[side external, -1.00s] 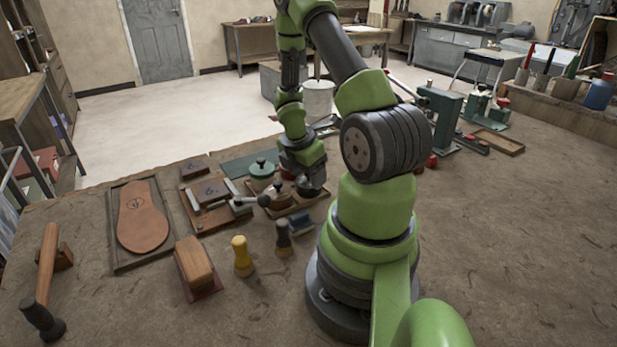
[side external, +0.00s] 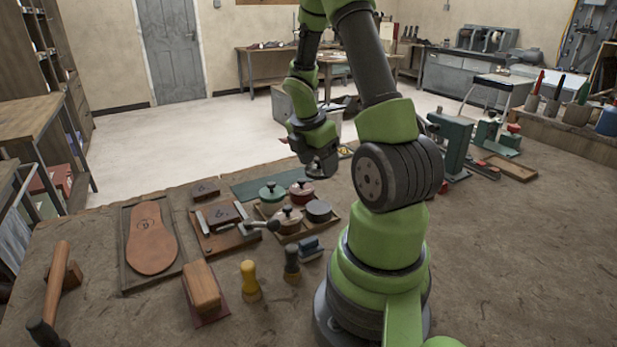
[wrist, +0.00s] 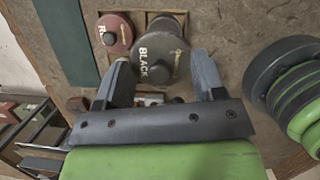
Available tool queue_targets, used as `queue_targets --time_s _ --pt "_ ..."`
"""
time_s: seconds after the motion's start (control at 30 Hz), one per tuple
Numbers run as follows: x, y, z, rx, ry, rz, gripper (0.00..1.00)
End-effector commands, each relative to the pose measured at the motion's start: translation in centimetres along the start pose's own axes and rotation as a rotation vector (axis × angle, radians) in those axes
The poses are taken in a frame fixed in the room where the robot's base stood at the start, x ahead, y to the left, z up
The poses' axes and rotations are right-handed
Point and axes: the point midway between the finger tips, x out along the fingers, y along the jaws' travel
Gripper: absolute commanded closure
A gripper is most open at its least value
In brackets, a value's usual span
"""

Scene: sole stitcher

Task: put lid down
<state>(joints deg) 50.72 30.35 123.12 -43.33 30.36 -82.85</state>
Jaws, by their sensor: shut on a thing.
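My gripper (side external: 322,172) is above the right side of the wooden tray of pots. In the wrist view my gripper (wrist: 163,70) is shut on a dark round lid marked BLACK (wrist: 155,48), which sits between the two fingers with its knob toward me. In the side view the lid is hard to make out under the gripper. A dark pot without a knob (side external: 319,209) stands in the tray below; its top looks uncovered.
The wooden tray (side external: 311,233) has low edges. A red lid (wrist: 113,33) shows left of the fingers. A green mat (side external: 253,189) lies behind. Brushes (side external: 249,281), a clamp board (side external: 226,238) and a sole in a frame (side external: 151,237) stand left. My own base is close at right.

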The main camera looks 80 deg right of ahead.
Motion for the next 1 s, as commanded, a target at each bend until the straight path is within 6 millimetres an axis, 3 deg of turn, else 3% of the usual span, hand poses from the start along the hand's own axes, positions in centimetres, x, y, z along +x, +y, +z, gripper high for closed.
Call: queue_targets --time_s 0.17,0.37,0.6,0.8,1.0 --pt "-0.3 2.8 0.1 -0.115 0.003 0.027 0.62" --pt "0.3 9.5 -1.0 -0.437 0.011 0.1 0.62" --pt "0.8 16.6 -3.8 -0.854 0.015 0.217 0.62" --pt "0.7 19.6 -5.7 -1.068 0.007 0.291 0.62" --pt "2.4 20.4 -6.6 -1.137 0.007 0.312 0.62"
